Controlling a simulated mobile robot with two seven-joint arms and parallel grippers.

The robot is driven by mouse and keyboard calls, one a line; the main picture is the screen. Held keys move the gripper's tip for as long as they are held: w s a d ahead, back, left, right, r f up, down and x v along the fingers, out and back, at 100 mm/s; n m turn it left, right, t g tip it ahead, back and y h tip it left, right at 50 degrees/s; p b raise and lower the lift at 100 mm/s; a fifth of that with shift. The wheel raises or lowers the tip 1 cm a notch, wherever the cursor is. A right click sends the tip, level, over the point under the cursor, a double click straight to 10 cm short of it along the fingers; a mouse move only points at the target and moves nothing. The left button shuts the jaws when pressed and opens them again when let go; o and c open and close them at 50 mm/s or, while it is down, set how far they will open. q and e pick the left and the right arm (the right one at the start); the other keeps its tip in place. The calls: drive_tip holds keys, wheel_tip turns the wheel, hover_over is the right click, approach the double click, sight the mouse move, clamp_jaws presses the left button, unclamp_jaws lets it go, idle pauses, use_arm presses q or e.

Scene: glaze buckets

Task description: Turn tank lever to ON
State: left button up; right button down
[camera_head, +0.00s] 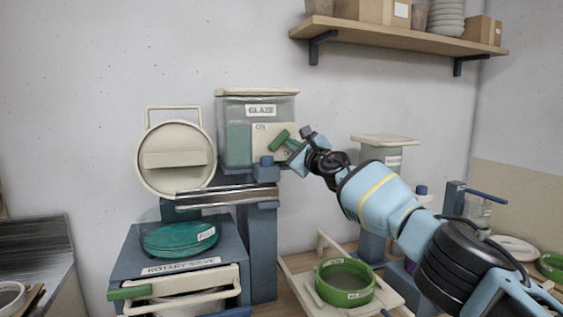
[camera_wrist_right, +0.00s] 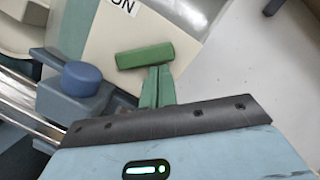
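The glaze tank (camera_head: 238,130) is a clear box with a pale lid, labelled GLAZE, on a blue-grey stand at the centre. A pale plate (camera_head: 262,139) on its front carries an ON label at its upper left. The green tank lever (camera_head: 279,139) sits on this plate and slants; it also shows in the right wrist view (camera_wrist_right: 145,56). My right gripper (camera_wrist_right: 157,72) has its two green fingers close together, their tips at the lever's lower edge. The lever lies across the tips, not visibly between them. Whether they touch is unclear. My left gripper is out of view.
A blue knob (camera_wrist_right: 81,78) is beside the plate, above metal rails (camera_head: 226,195). A rotary sieve (camera_head: 180,240) stands lower left, with a round pale lid (camera_head: 176,159) above. A green-ringed bucket (camera_head: 344,283) stands below my right arm. A shelf (camera_head: 395,38) hangs above.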

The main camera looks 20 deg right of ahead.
sight(284, 133)
drive_tip(key=n, duration=0.2)
drive_tip(key=r+n+g+b, duration=0.1)
drive_tip(key=n, duration=0.1)
drive_tip(key=r+n+y+b, duration=0.1)
drive_tip(key=n, duration=0.2)
drive_tip(key=shift+a+r+g, duration=0.1)
drive_tip(key=shift+a+g, duration=0.25)
drive_tip(key=shift+g, duration=0.05)
drive_tip(key=shift+a+r+n+b, duration=0.3)
drive_tip(key=shift+r+n+b, duration=0.1)
drive_tip(key=shift+n, duration=0.6)
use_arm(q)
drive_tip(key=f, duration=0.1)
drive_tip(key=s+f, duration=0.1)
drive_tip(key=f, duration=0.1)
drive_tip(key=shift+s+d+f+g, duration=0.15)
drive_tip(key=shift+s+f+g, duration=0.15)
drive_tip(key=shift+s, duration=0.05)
use_arm(e)
drive_tip(key=shift+a+r, duration=0.15)
drive_tip(key=shift+r, duration=0.05)
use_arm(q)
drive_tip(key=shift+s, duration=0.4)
use_arm(e)
drive_tip(key=shift+a+r, duration=0.1)
drive_tip(key=shift+s, duration=0.1)
